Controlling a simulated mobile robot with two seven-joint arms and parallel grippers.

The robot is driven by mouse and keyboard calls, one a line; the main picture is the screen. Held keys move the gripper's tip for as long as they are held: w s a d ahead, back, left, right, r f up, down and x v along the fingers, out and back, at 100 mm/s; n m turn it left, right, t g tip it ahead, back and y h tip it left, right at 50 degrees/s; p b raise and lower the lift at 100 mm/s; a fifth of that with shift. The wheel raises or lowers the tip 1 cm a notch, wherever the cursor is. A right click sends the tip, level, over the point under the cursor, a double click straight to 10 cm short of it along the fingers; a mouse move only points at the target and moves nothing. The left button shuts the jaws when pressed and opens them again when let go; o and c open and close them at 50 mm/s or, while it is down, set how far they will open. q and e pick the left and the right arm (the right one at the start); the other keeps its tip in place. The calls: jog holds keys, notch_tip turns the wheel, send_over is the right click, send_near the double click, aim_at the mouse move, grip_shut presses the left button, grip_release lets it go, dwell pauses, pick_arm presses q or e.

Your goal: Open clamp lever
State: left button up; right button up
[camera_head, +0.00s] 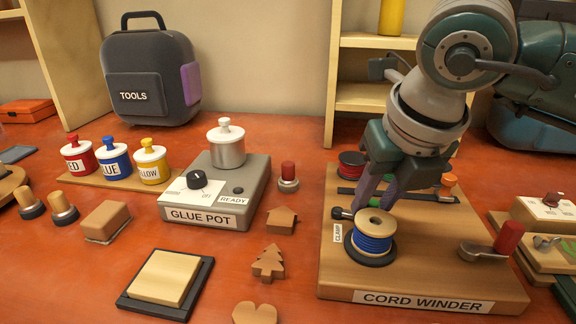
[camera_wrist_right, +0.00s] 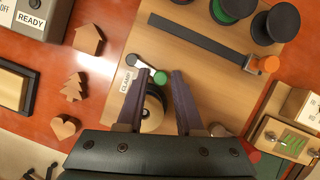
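The clamp lever shows in the right wrist view as a short pale arm (camera_wrist_right: 145,67) with a dark pivot at one end and a green knob (camera_wrist_right: 160,77) at the other. In the head view its dark end (camera_head: 341,213) sits by the CLAMP label (camera_head: 338,232), behind the blue-cord spool (camera_head: 374,242). My right gripper (camera_wrist_right: 158,79) is open and points down over the cord winder (camera_head: 440,275). Its purple fingertips lie on either side of the green knob, with gaps visible; contact cannot be told. A finger partly hides the spool in the wrist view. My left gripper is not in view.
A crank with a red handle (camera_head: 508,238) stands at the winder's right. A dark bar with an orange knob (camera_wrist_right: 268,64) and several spools lie at its back. The glue pot base (camera_head: 255,180) and wooden shapes (camera_head: 268,262) are to the left.

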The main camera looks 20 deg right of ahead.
grip_shut()
dwell(0.4)
jog(key=n+b, duration=0.1)
jog(key=w+d+n+y+b, duration=0.1)
jog(key=n+b, duration=0.1)
jog(key=shift+f, duration=0.2)
jog(key=shift+w+d+n+y+b, duration=0.1)
jog(key=shift+w+n+y+b, duration=0.2)
jog(key=shift+n+b, duration=0.25)
jog(key=shift+w+d+n+y+b, duration=0.15)
jog(key=shift+n+y+b, duration=0.2)
jog(key=shift+n, duration=0.2)
jog(key=shift+w+r+n+y+b, duration=0.25)
jog(key=shift+n+b, duration=0.25)
jog(key=shift+n, duration=0.4)
